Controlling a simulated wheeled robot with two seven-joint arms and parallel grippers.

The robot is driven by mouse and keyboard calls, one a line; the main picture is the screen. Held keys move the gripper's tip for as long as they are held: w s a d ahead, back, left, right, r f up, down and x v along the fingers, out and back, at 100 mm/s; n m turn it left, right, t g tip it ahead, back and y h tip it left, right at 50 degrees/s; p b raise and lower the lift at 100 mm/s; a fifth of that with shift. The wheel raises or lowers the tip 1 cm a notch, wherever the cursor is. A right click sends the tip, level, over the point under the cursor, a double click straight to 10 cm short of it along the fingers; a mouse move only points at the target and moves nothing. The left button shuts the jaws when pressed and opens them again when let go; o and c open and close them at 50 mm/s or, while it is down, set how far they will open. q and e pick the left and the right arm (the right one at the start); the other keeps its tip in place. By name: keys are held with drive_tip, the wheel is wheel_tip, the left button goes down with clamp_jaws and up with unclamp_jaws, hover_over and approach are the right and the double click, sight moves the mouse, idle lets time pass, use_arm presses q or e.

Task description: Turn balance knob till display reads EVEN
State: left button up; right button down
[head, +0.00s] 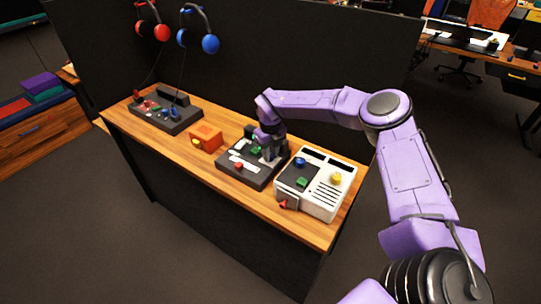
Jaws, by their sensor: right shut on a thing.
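A dark control panel (262,181) lies on the wooden bench. It carries a red knob (238,166), a green part (256,150) and pale label or display strips whose text is too small to read. My right gripper (270,153) reaches down onto the back of this panel and is shut on a part there, which looks like the balance knob. The fingers mostly hide that part, so its turn cannot be told. My left gripper is not in view.
A white and dark box (325,195) with blue, yellow, green and red controls stands close to the right. An orange box (205,137) and another dark panel (166,118) sit to the left. Red headphones (161,32) and blue headphones (210,43) hang behind the bench (190,165).

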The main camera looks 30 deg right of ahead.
drive_tip(key=c, duration=0.9)
unclamp_jaws()
drive_tip(key=shift+c, duration=0.2)
drive_tip(key=shift+w+f, duration=0.1)
wheel_tip(320, 180, up, 11)
drive_tip(key=b, duration=0.2)
drive_tip(key=shift+f, duration=0.2)
drive_tip(key=shift+r, duration=0.1)
